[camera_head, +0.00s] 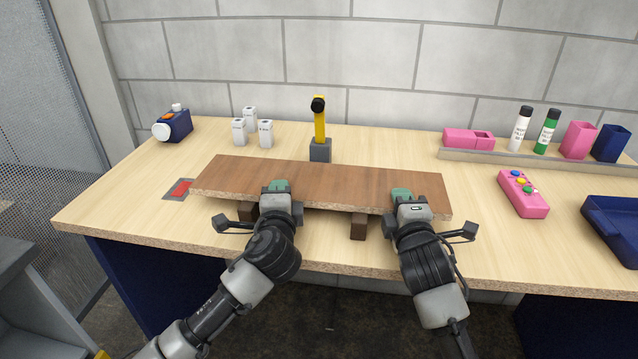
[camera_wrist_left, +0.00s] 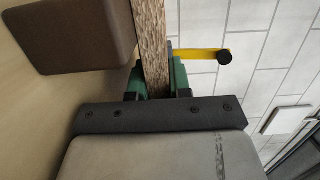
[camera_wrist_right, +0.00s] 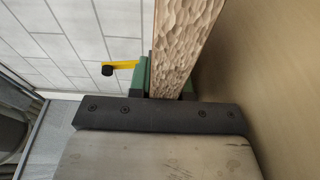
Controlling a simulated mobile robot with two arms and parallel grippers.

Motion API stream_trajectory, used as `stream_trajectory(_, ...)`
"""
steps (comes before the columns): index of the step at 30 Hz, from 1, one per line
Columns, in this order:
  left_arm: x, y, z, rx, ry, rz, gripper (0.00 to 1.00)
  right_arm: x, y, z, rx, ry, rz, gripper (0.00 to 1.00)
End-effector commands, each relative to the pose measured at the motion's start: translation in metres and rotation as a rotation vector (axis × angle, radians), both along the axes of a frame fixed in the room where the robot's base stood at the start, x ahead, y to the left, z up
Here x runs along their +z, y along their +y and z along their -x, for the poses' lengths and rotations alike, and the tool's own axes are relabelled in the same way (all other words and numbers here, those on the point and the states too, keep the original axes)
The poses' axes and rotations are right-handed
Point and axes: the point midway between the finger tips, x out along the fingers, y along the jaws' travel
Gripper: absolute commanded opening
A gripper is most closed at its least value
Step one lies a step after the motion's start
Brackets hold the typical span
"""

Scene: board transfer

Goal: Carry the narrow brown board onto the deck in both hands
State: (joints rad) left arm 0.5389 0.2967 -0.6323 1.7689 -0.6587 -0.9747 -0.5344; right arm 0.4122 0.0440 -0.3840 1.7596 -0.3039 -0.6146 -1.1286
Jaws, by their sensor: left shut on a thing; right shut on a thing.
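The narrow brown board (camera_head: 330,180) lies level, long side across the wooden tabletop (camera_head: 400,150). My left gripper (camera_head: 277,188) is shut on its near edge, left of the middle. My right gripper (camera_head: 402,195) is shut on the same edge near the right end. The board's rough edge shows between the green fingers in the left wrist view (camera_wrist_left: 154,50) and the right wrist view (camera_wrist_right: 182,45). Two dark brown blocks (camera_head: 358,226) (camera_head: 248,212) show under the near edge; I cannot tell whether the board touches them. I cannot tell which surface is the deck.
A yellow post on a grey base (camera_head: 320,150) stands just behind the board. Several white containers (camera_head: 265,134) and a blue device (camera_head: 174,126) are at the back left. A red-marked plate (camera_head: 180,188) lies by the left end. A pink controller (camera_head: 522,194) and blue tray (camera_head: 612,215) are right.

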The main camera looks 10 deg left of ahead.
Motion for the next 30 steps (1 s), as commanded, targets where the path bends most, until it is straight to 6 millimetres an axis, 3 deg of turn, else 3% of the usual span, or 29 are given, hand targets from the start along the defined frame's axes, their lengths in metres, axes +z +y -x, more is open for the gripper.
stream_trajectory(8, 0.005, 0.000, 0.000, 0.000, -0.002, 0.001, 0.00, 0.006, 0.000, 0.000, 0.000, -0.002, 0.000, 0.00)
stream_trajectory(22, 0.045, 0.000, 0.000, 0.000, -0.003, 0.000, 0.00, 0.045, 0.000, 0.000, 0.000, -0.004, -0.001, 0.00)
stream_trajectory(30, 0.052, 0.000, 0.000, -0.001, -0.003, 0.000, 0.00, 0.052, 0.000, 0.000, 0.000, -0.003, 0.000, 0.00)
